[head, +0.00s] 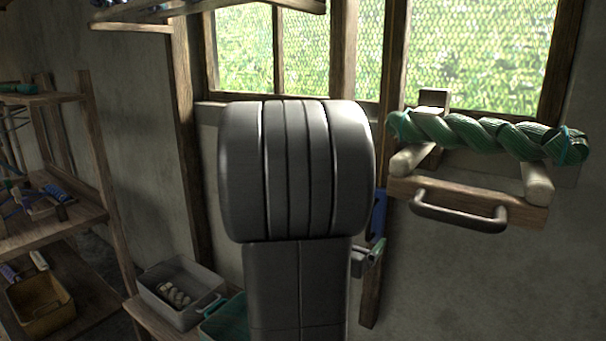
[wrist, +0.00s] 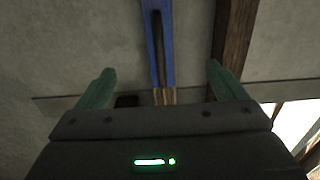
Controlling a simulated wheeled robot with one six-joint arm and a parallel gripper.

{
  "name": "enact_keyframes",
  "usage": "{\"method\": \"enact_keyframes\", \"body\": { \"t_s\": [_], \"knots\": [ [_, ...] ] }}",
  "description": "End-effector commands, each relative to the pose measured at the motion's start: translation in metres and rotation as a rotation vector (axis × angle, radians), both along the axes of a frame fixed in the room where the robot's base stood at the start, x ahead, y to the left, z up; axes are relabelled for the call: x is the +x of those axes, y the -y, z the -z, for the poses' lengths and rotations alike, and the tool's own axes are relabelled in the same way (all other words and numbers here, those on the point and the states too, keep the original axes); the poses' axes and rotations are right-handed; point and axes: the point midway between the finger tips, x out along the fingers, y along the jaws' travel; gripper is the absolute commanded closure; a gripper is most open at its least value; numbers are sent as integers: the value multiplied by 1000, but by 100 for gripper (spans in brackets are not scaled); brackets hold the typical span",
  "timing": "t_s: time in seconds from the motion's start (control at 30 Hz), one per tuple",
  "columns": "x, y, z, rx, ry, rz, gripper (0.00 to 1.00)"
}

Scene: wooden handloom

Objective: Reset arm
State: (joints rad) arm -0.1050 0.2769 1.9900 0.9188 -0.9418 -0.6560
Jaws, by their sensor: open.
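My gripper (wrist: 161,70) shows in the wrist view with its two green fingers wide apart. Nothing is held between them. A blue strip with a dark slot (wrist: 171,45) lies beyond the fingers, against the grey wall. I cannot tell how far away it is. In the head view my grey arm fills the middle and hides what is behind it. I cannot make out the fingers there. A blue piece (head: 378,214) shows just right of the arm.
A twisted green skein (head: 480,134) rests on a wooden wall rack (head: 465,203) with a metal handle (head: 459,217) at right. Wooden shelves (head: 60,225) stand at left. A grey bin (head: 172,300) and a yellowish bin (head: 40,311) sit low. A wooden post (wrist: 234,40) rises beside my gripper.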

Motion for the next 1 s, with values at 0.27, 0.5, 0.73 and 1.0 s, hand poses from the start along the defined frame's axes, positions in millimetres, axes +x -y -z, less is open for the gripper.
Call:
{"method": "enact_keyframes", "body": {
  "t_s": [0.27, 0.5, 0.73, 1.0],
  "knots": [
    [50, 35, 1, -1, 0, 5, 9],
    [60, 40, -28, -1, 1, 1, 9],
    [60, 40, -54, 0, 2, 1, 9],
    [59, 40, -85, -1, 1, 1, 9]
  ]
}}
